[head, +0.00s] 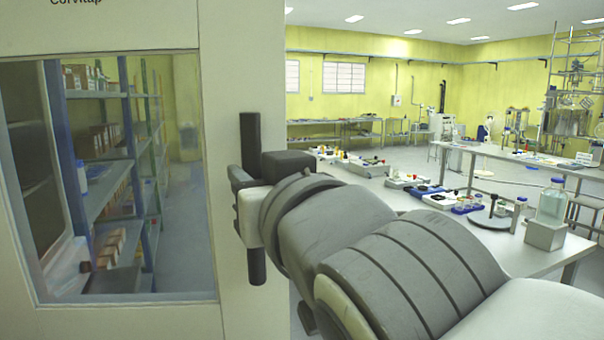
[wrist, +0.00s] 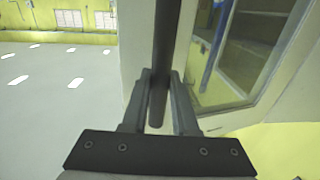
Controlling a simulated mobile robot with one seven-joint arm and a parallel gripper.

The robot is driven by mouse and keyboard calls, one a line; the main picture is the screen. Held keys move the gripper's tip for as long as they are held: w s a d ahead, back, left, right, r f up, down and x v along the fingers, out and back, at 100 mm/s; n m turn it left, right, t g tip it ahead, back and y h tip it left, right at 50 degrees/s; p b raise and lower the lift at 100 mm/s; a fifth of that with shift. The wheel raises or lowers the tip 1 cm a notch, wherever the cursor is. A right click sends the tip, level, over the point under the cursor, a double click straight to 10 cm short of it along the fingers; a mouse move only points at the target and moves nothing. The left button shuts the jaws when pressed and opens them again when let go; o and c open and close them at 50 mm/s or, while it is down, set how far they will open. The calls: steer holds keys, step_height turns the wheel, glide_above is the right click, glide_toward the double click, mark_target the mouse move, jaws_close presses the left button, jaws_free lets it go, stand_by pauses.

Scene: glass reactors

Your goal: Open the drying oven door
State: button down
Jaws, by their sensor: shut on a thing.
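The drying oven door (head: 235,308) is a pale panel with a large window (head: 110,180), filling the left of the head view. Its dark, upright bar handle (head: 250,130) is near the door's right edge. In the wrist view the handle (wrist: 167,45) runs down between the two fingers. My gripper (head: 243,187) is shut on the handle around its middle; it also shows in the wrist view (wrist: 160,85). My wrist hides part of the handle in the head view. I see no clear gap at the door's edge.
Shelves with boxes (head: 105,140) show in the window. To the right, a long bench (head: 490,243) carries trays, small lab items and a glass bottle (head: 552,203). Open floor (head: 410,160) lies beyond it. Metal racks with glassware stand at the far right.

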steer(key=shift+s+a, duration=0.1)
steer(key=shift+a, duration=0.05)
steer(key=c, duration=0.7)
jaws_free()
steer(key=v, duration=1.7)
steer(key=shift+s+d, duration=0.1)
steer(key=shift+d, duration=0.1)
